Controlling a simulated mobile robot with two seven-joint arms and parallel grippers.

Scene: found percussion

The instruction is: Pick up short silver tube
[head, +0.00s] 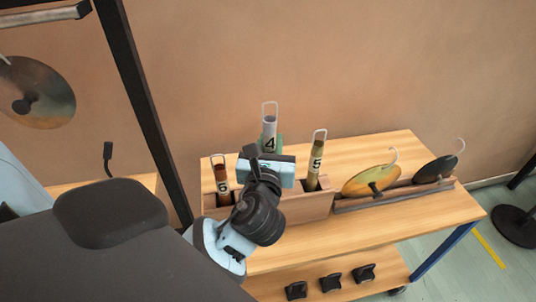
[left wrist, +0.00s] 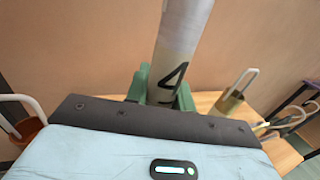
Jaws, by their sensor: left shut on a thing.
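The silver tube (head: 270,128) is upright, has a wire loop on top and a black 4 on its side. My left gripper (head: 270,145) is shut on it with green fingertips, above the wooden box (head: 313,208). In the left wrist view the silver tube (left wrist: 180,40) stands between the fingertips. Its lower end is hidden behind my gripper, so I cannot tell whether it is clear of the box. My right gripper is not in view.
A brown tube (head: 222,177) and an olive tube (head: 317,155) stand in the box on either side. Several black clips (head: 331,282) lie on the lower shelf.

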